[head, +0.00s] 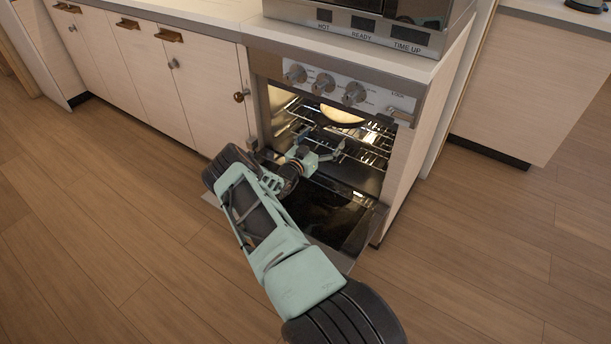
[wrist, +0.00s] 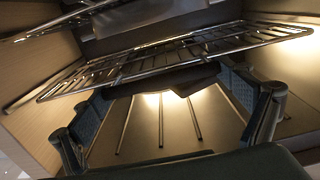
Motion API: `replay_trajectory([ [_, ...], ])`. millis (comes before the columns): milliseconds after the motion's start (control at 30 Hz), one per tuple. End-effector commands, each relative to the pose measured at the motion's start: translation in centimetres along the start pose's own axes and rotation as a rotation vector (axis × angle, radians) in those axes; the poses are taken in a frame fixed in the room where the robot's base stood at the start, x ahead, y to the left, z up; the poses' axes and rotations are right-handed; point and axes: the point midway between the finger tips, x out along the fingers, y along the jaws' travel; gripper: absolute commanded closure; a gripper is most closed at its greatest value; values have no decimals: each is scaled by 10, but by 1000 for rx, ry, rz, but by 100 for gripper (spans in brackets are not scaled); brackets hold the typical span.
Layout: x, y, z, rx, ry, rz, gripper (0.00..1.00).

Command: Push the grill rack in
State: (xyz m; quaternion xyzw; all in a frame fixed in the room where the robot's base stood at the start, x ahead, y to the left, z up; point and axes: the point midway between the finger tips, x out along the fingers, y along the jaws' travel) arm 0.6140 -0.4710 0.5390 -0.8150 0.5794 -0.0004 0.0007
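The metal grill rack (head: 372,142) is inside the open oven (head: 386,183) in the head view. In the wrist view the wire rack (wrist: 185,53) spans the upper part of the picture, its bars running across. My gripper (head: 322,145) is at the oven opening, by the rack's front and above the lowered door. The rack appears above the fingers. I cannot tell whether they touch it.
The oven door (head: 330,222) hangs open below my arm. A round pale item (head: 342,114) sits in the lit upper oven. Knobs (head: 325,83) line the panel above. Cabinets (head: 150,75) stand to the left. The wooden floor (head: 480,240) is clear on the right.

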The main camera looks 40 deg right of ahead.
Motion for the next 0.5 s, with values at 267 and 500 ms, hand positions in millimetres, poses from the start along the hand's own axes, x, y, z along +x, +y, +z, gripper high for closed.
replay_trajectory([
  [267, 0, -1, 0, 1, 1, -1, 0],
  [500, -10, -2, -1, 1, -1, -2, 0],
])
